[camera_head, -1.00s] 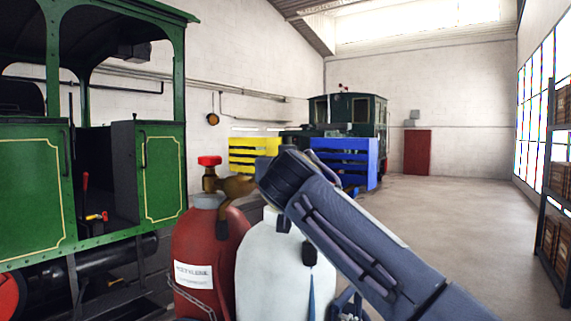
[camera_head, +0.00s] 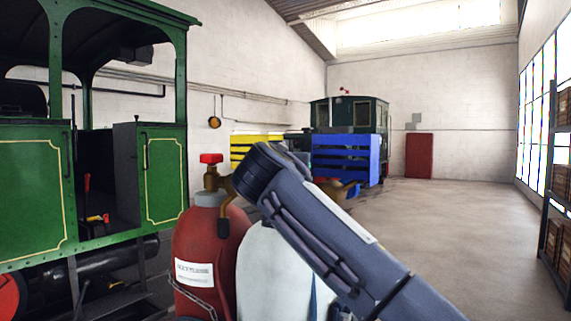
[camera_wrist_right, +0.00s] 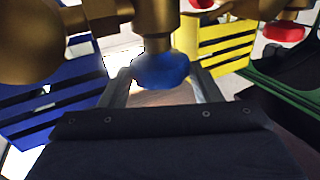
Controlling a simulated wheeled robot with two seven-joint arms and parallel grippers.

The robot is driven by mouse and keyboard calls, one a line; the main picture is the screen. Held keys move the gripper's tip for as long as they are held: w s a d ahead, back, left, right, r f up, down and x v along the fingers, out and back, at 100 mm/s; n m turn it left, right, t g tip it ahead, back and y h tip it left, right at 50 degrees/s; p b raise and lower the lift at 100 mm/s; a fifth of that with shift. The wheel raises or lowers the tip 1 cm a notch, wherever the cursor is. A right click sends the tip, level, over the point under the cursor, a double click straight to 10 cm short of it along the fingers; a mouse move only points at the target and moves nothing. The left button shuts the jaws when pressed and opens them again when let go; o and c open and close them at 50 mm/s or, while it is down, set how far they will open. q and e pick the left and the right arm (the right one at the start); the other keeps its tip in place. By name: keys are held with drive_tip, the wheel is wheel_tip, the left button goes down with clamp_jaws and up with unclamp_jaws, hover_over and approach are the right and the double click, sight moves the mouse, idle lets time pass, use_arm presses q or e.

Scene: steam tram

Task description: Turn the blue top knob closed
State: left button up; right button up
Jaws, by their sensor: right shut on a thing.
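The blue top knob (camera_wrist_right: 160,70) sits under a brass valve stem in the right wrist view. My right gripper (camera_wrist_right: 158,76) has a finger on each side of it and is shut on it. In the head view my right forearm and wrist (camera_head: 330,225) reach in from the lower right over the white gas cylinder (camera_head: 272,270) and hide the blue knob. Brass fittings (camera_head: 342,188) show just right of my wrist. My left gripper is not in view.
A red cylinder (camera_head: 208,250) with a red knob (camera_head: 210,158) stands close on the left. A green tram (camera_head: 155,180) is farther left. A blue slatted crate (camera_head: 345,158) and a yellow one (camera_head: 250,143) stand behind. The floor at right is clear.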

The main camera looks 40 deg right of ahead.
drive_tip(key=o, duration=0.7)
drive_tip(key=b+v, duration=0.2)
drive_tip(key=v, duration=0.6)
drive_tip(key=shift+d+b, duration=0.1)
drive_tip(key=shift+b, duration=0.2)
